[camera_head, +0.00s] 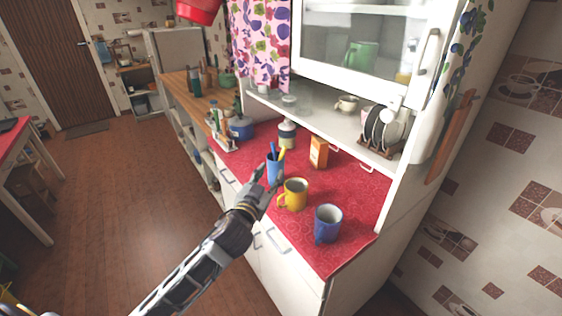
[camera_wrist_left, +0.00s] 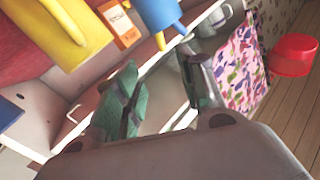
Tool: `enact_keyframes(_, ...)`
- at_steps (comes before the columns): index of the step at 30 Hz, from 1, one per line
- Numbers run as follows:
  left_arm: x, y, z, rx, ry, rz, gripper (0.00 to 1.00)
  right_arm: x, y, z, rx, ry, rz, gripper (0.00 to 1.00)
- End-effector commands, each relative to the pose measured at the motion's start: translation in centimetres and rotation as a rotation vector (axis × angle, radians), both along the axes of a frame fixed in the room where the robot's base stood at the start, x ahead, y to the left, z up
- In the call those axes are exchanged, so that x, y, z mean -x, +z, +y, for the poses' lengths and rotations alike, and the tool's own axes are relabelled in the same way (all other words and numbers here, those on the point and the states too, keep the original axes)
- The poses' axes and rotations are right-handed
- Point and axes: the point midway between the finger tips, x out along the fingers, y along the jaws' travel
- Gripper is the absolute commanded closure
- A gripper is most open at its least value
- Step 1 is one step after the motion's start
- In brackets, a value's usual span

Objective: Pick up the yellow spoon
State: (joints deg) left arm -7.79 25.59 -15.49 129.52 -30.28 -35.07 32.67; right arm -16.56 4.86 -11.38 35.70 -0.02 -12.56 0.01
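A blue cup (camera_head: 274,171) stands on the red counter. The yellow spoon (camera_head: 282,155) sticks up out of it beside a blue utensil (camera_head: 273,150). In the left wrist view the blue cup (camera_wrist_left: 158,12) is at the top, with the yellow spoon's end (camera_wrist_left: 160,42) showing past its rim. My left gripper (camera_head: 267,178) is just in front of the cup, partly covering its lower part. In the wrist view the gripper's green-padded fingers (camera_wrist_left: 162,75) are apart with nothing between them. The spoon's lower part is hidden in the cup. My right gripper is not in view.
A yellow mug (camera_head: 293,195) stands close to the right of my left gripper, and a blue mug (camera_head: 328,226) farther right. An orange box (camera_head: 319,152) and a jar (camera_head: 287,134) stand behind. The cabinet shelf (camera_head: 325,124) overhangs the counter's back.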

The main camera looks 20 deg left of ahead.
Motion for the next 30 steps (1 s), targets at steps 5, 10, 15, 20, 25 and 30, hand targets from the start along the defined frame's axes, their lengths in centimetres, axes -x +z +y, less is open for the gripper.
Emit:
enact_keyframes(5,0.0,0.0,0.0,0.001,0.0,0.0,0.6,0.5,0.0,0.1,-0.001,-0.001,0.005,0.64)
enact_keyframes(10,0.0,0.0,0.0,0.001,0.0,0.001,0.6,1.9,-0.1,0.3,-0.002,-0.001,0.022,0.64)
enact_keyframes(15,-0.3,0.0,0.0,0.001,0.0,0.0,0.6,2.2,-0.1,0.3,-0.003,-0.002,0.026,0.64)
enact_keyframes(20,-1.2,0.1,0.0,0.0,0.001,0.0,0.6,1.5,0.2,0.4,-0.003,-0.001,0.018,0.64)
enact_keyframes(25,-2.5,0.1,-0.1,0.0,0.0,0.0,0.6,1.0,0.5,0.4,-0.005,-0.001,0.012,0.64)
enact_keyframes(30,-3.9,0.1,-0.1,0.0,0.001,0.0,0.6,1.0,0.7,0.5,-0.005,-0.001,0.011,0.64)
